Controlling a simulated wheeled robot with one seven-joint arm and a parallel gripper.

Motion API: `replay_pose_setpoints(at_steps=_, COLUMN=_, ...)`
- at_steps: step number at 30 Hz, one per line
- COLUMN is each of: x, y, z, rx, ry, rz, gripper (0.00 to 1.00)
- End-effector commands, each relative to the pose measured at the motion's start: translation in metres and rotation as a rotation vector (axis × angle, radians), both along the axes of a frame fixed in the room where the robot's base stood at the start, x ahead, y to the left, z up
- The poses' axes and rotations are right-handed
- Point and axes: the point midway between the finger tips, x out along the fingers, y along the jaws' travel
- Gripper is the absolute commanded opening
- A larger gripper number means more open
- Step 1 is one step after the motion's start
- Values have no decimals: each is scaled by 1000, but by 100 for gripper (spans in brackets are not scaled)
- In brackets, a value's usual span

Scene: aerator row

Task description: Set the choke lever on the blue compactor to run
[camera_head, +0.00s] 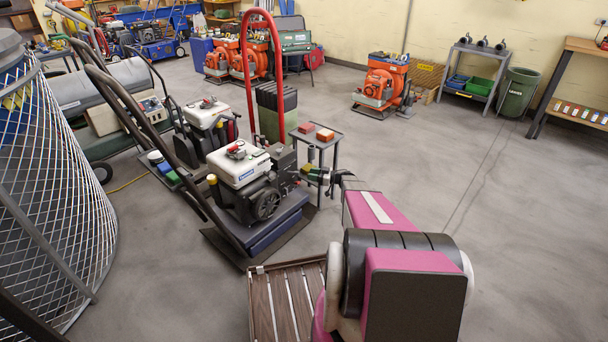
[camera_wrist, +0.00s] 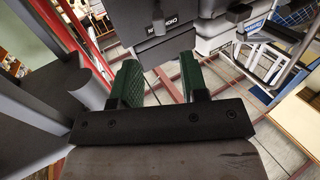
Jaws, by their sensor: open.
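The blue compactor (camera_head: 270,228) stands in the middle of the head view, with a white-topped engine (camera_head: 240,166) over a dark blue base. My gripper (camera_head: 318,175) reaches its right side. In the wrist view, my gripper (camera_wrist: 160,78) is open, its two green pads apart with nothing held between them. Just beyond the pads is a dark engine panel (camera_wrist: 178,38) with an upside-down white label that seems to read CHOKE. A small black lever (camera_wrist: 157,22) stands out beside that label, ahead of the gap. Its exact setting cannot be told.
A small side table (camera_head: 325,146) with red boxes stands close behind my gripper. A second white-topped machine (camera_head: 204,116) stands behind left. The floor to the right is clear.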

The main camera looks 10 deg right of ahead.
Motion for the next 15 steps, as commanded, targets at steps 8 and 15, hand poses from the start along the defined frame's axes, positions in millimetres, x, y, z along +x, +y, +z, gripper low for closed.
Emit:
replay_pose_setpoints(at_steps=8, x=-10, y=-19, z=0, rx=0, ry=0, rz=1, gripper=40)
replay_pose_setpoints(at_steps=15, x=-10, y=-20, z=0, rx=0, ry=0, rz=1, gripper=40)
